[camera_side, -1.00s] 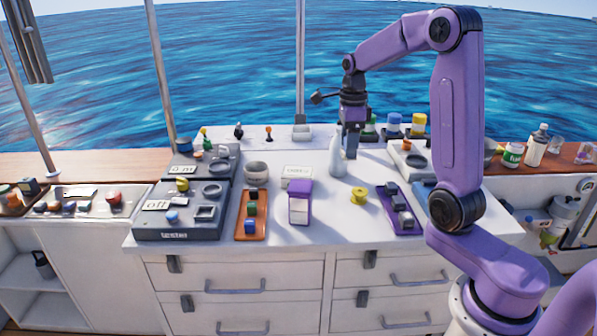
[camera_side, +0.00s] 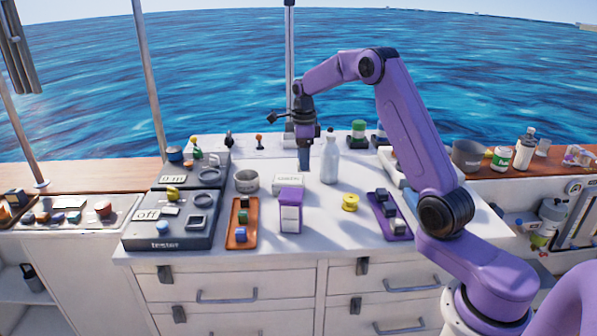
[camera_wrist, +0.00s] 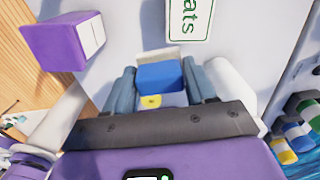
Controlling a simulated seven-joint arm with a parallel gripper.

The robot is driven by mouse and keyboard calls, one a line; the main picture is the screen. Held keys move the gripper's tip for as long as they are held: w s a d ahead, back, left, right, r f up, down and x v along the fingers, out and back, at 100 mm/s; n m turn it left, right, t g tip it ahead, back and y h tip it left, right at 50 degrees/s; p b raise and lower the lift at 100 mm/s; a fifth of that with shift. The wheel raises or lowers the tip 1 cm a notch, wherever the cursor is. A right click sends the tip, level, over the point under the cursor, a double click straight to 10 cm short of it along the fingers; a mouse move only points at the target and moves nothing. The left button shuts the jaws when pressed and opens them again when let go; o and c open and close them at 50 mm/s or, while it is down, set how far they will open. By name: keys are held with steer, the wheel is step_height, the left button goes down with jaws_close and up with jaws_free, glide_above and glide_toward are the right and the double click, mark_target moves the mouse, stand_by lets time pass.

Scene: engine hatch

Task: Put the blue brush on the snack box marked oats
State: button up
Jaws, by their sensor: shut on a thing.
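My gripper (camera_side: 305,166) is above the back of the white counter, left of the white bottle and just behind the snack box. In the wrist view my gripper (camera_wrist: 160,88) is shut on the blue brush (camera_wrist: 158,76), a blue block with a pale edge. In the side view the fingers mostly hide it. The white snack box (camera_side: 291,184) lies low on the counter. In the wrist view its green-bordered label (camera_wrist: 188,18) shows "ats" at the top edge, beyond the brush; the rest is cut off. The brush looks apart from the box.
A purple-and-white box (camera_side: 290,212) stands in front of the snack box. The white bottle (camera_side: 330,160) stands close on the right and a grey bowl (camera_side: 246,180) on the left. A yellow spool (camera_side: 350,202) and purple tray (camera_side: 390,224) lie to the right.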

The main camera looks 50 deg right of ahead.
steer(key=shift+w+d+f, duration=0.15)
steer(key=shift+w+f, duration=0.45)
steer(key=shift+f, duration=0.15)
steer(key=shift+w+d+f, duration=0.15)
steer(key=shift+w+f, duration=0.4)
steer(key=shift+f, duration=0.15)
steer(key=shift+w+f, duration=0.1)
steer(key=shift+f, duration=1.5)
steer(key=shift+f, duration=0.2)
steer(key=o, duration=1.1)
steer(key=shift+r, duration=0.15)
step_height(320, 180, up, 12)
steer(key=shift+r, duration=0.1)
steer(key=shift+a, duration=0.1)
